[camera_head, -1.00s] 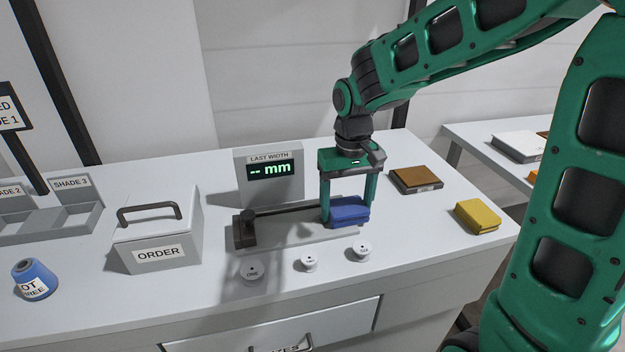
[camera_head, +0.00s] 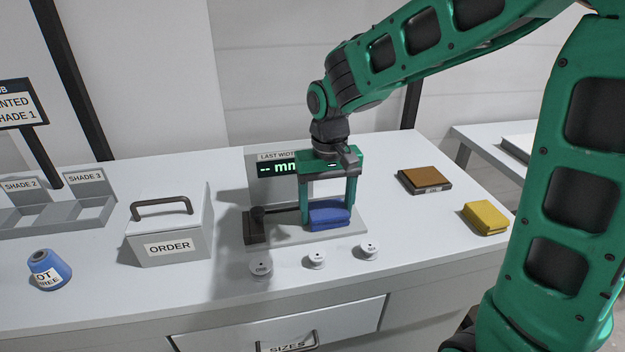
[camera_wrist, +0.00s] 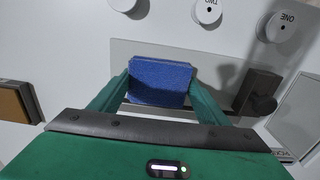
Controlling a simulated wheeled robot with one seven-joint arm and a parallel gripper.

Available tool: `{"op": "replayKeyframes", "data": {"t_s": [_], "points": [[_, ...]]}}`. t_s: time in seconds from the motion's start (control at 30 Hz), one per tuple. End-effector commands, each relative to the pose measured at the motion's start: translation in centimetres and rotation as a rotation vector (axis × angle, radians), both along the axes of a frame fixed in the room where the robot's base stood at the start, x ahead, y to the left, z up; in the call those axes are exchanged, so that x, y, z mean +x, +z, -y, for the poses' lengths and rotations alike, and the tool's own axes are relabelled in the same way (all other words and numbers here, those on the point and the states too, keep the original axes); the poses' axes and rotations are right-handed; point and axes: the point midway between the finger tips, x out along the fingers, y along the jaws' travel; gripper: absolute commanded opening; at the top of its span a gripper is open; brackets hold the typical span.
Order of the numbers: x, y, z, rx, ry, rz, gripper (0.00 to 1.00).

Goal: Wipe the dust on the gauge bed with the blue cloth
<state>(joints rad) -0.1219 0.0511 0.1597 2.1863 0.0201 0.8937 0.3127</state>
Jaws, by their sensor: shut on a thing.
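The blue cloth (camera_head: 329,214) is a thick folded pad. My gripper (camera_head: 327,208) is shut on it, one green finger at each side, and the cloth is down on or just over the gauge bed (camera_head: 352,234). The gauge bed is a flat grey plate with a dark block (camera_head: 257,226) at its left end. The wrist view shows the cloth (camera_wrist: 160,82) between the fingers over the plate (camera_wrist: 205,58). I cannot make out any dust; part of the bed is hidden under the cloth.
Behind the bed stands the width display (camera_head: 264,168), partly hidden by my gripper. Three white discs, one here (camera_head: 316,260), lie in front. The ORDER box (camera_head: 168,232) is left. A brown-topped block (camera_head: 424,179) and a yellow cloth (camera_head: 485,217) lie right.

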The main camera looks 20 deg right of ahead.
Motion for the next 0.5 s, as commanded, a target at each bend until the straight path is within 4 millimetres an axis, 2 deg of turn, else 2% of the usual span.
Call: {"op": "replayKeyframes", "data": {"t_s": [0.3, 0.37, 0.5], "points": [[0.2, 0.4, -1.3, 0.001, -0.016, 0.001, 0.49], [0.2, 2.2, -1.2, 0.002, -0.017, 0.007, 0.49], [0.1, 3.4, -1.1, 0.0, -0.017, 0.002, 0.49]]}}
